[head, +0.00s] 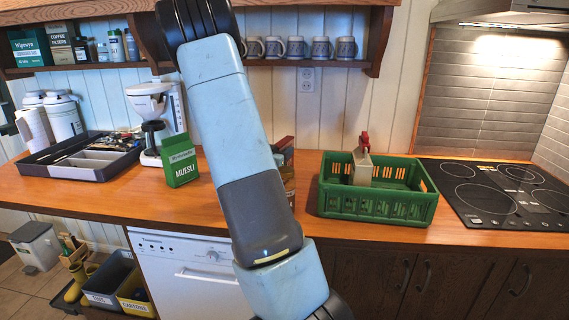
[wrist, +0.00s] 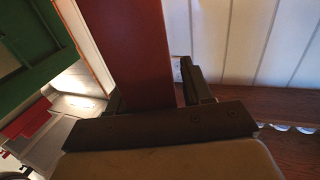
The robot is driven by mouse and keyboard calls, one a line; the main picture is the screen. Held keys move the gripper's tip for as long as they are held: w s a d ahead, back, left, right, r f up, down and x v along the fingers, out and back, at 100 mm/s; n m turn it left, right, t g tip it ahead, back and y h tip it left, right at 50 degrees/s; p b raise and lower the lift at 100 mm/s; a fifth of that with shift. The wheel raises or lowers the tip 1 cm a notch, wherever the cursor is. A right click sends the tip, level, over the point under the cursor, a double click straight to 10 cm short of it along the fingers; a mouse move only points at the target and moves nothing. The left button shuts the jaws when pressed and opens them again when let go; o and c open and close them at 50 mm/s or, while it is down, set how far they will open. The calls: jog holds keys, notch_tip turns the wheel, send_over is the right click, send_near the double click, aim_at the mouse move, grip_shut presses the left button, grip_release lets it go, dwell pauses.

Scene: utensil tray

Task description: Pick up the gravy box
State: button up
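A red-brown box, likely the gravy box (head: 286,144), stands on the wooden counter just right of my arm in the head view. My arm hides much of it, and I cannot read a label. In the wrist view a plain red-brown box face (wrist: 137,45) fills the upper middle, very close. My gripper (wrist: 150,100) has its fingers on either side of this box. A thin gap shows between the box and the right finger; the left finger is mostly hidden. In the head view my gripper is hidden by my arm.
A green crate (head: 375,214) holding a carton with a red top (head: 362,165) stands to the right, beside the cooktop (head: 505,195). A green muesli box (head: 181,161), a coffee maker (head: 152,105) and a utensil tray (head: 70,178) are to the left. A shelf hangs above.

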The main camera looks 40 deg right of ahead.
grip_shut()
dwell(0.3)
